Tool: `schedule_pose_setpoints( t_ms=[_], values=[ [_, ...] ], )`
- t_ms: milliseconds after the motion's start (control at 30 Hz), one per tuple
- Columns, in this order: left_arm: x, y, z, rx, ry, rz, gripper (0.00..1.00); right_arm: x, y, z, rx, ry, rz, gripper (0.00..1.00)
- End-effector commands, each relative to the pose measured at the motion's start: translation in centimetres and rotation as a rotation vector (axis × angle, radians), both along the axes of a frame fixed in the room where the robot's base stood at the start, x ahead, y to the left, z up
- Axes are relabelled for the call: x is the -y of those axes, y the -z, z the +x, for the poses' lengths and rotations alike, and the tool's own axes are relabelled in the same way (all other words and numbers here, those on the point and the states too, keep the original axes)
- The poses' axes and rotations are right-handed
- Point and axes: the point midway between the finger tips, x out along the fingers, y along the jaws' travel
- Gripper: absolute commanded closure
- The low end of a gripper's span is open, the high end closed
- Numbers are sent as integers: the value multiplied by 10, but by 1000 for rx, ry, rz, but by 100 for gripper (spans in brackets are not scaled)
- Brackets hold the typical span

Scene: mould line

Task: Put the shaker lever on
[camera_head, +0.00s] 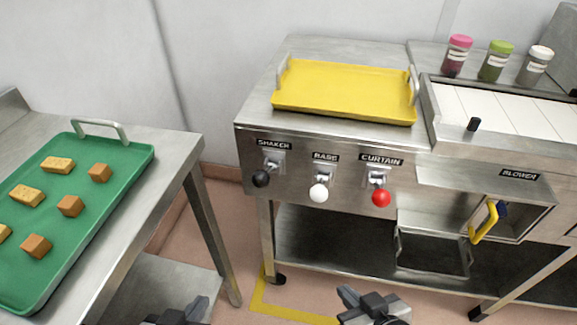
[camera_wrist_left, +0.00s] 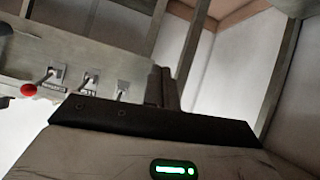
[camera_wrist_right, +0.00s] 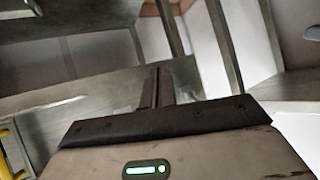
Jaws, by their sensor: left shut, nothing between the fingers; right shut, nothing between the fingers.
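The shaker lever, with a black knob (camera_head: 261,178), sits under the SHAKER label at the left of the machine's front panel. Its knob hangs low, toward the front. Beside it are the base lever with a white knob (camera_head: 318,192) and the curtain lever with a red knob (camera_head: 380,198), both also low. The red knob (camera_wrist_left: 28,90) also shows in the left wrist view; the black knob cannot be made out there. My left gripper (camera_head: 200,304) is shut and empty at the bottom edge, below and left of the levers. My right gripper (camera_head: 347,294) is shut and empty, below the panel.
A yellow tray (camera_head: 345,85) lies on the machine top, with several jars behind at right. A green tray (camera_head: 120,165) with brown and yellow blocks lies on the left table. A yellow handle (camera_head: 484,222) is at the blower. Floor shows between table and machine.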

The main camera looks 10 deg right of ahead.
Motion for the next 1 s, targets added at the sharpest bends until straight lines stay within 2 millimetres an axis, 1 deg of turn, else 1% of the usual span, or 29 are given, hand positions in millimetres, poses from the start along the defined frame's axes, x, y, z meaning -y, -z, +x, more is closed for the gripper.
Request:
schedule_pose_setpoints(
  t_ms=[67, 133, 167, 267, 300, 367, 400, 500, 600, 667, 700, 800, 900, 1000],
  values=[
    [0, 1, -2, -4, 0, 0, 100, 0, -1, 0, 2, -2, -2, 100],
    [0, 1, -2, -6, 0, 1, 100, -2, -5, 5, 14, -15, 2, 100],
    [0, 0, -2, -6, 0, 1, 100, -5, -9, 9, 23, -27, 6, 100],
    [0, -3, -2, -5, 0, 3, 100, -24, -32, 33, 80, -109, 37, 100],
    [-1, -4, -2, -6, 1, 5, 100, -35, -46, 45, 113, -161, 52, 100],
    [-1, -6, -3, -8, 1, 9, 100, -54, -71, 64, 164, -260, 70, 100],
    [-1, -7, -3, -9, 2, 13, 100, -67, -88, 74, 196, -334, 77, 100],
    [-2, -9, -4, -15, 3, 20, 100, -92, -130, 94, 259, -532, 62, 100],
    [-3, -8, -6, -26, 4, 30, 100, -102, -163, 106, 288, -707, 10, 100],
    [-4, -8, -7, -29, 6, 38, 100, -101, -181, 112, 292, -795, -34, 100],
    [-4, -9, -7, -30, 7, 44, 100, -97, -191, 115, 290, -843, -66, 100],
    [-5, -11, -6, -30, 10, 54, 100, -82, -214, 124, 270, -931, -137, 100],
    [-6, -10, -6, -34, 13, 61, 100, -65, -233, 130, 246, -976, -191, 100],
    [-7, -10, -7, -36, 16, 66, 100, -51, -246, 134, 225, -997, -221, 100]
  ],
)
